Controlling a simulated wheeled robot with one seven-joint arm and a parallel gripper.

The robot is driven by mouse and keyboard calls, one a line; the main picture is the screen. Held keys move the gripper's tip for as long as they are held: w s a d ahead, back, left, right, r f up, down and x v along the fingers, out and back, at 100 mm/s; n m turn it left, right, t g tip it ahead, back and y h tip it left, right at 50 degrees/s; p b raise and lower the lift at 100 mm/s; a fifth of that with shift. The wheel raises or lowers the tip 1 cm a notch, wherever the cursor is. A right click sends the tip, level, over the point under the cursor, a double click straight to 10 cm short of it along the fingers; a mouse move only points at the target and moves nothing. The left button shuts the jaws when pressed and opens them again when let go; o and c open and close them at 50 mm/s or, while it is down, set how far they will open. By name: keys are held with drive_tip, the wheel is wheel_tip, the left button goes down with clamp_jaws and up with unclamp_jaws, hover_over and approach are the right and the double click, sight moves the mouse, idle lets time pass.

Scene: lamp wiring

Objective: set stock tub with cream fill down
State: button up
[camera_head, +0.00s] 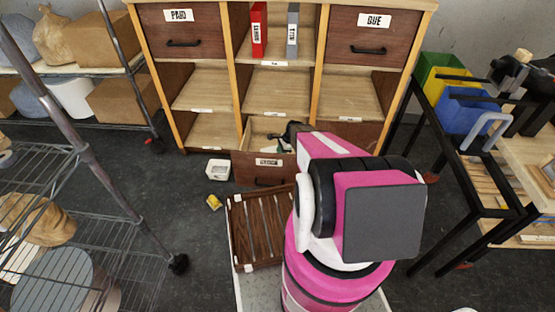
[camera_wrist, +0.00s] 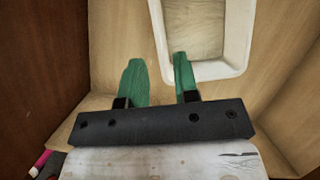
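My gripper (camera_wrist: 158,68) has two green fingers, spread apart with a clear gap. A white tub (camera_wrist: 243,50) with a pale cream-tan inside is at the top of the wrist view, on a wooden surface. The right fingertip overlaps the tub's near left corner; the left finger is outside its left wall. I cannot tell whether either finger touches it. In the head view my gripper (camera_head: 291,131) reaches over an open lower drawer (camera_head: 262,181) labelled on its front. My arm hides part of that drawer, and the tub cannot be made out clearly there.
Wooden drawer walls (camera_wrist: 110,45) stand close around my gripper. Wire shelving (camera_head: 85,160) stands left; a black-framed bench (camera_head: 480,190) stands right.

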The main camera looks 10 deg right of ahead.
drive_tip(key=s+a+r+n+h, duration=0.2)
drive_tip(key=s+r+n, duration=0.6)
drive_tip(key=r, duration=0.8)
drive_tip(key=s+a+r+n+h, duration=0.2)
drive_tip(key=s+a+r+n, duration=0.2)
drive_tip(key=s+r+n, duration=0.5)
drive_tip(key=s+r, duration=0.4)
drive_tip(key=r, duration=0.3)
drive_tip(key=shift+s+r+h, duration=0.3)
drive_tip(key=shift+s, duration=0.05)
drive_tip(key=shift+a, duration=0.1)
drive_tip(key=shift+c, duration=0.2)
